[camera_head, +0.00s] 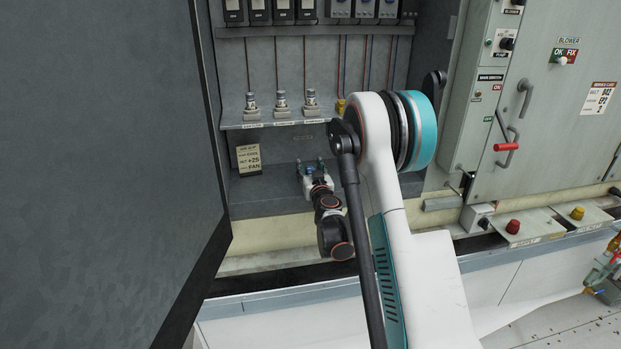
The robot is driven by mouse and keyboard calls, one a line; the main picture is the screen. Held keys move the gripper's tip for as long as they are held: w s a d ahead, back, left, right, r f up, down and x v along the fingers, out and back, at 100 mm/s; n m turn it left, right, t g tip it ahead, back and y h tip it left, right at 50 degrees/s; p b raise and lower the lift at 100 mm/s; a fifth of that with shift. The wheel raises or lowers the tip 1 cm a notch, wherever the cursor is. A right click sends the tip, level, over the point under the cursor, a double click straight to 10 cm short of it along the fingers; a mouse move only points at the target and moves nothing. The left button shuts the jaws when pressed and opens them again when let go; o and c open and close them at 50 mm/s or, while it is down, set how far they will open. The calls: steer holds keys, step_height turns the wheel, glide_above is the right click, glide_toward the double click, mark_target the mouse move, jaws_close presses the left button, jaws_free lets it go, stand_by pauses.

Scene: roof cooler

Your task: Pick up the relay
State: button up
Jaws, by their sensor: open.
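No part in view is clearly marked as the relay. Small dark modules with pale labels (258,11) and grey-blue modules (364,9) hang in a row at the top of the open cabinet, cut by the picture's upper edge; I cannot tell whether one is the relay. My gripper (311,165) is inside the cabinet's lower bay, just below the shelf. Its two teal fingertips stand apart and point into the cabinet. I see nothing clearly held between them. My arm hides the bay's right part.
Several silver fittings with wires (281,104) stand on the cabinet shelf (262,125) above my gripper. A paper note (248,158) is left of it. The large grey door (100,170) blocks the left. A panel with a red-handled lever (506,147) is at right.

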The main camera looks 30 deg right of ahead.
steer(key=shift+w+d+r, duration=0.1)
steer(key=shift+w, duration=0.35)
jaws_close()
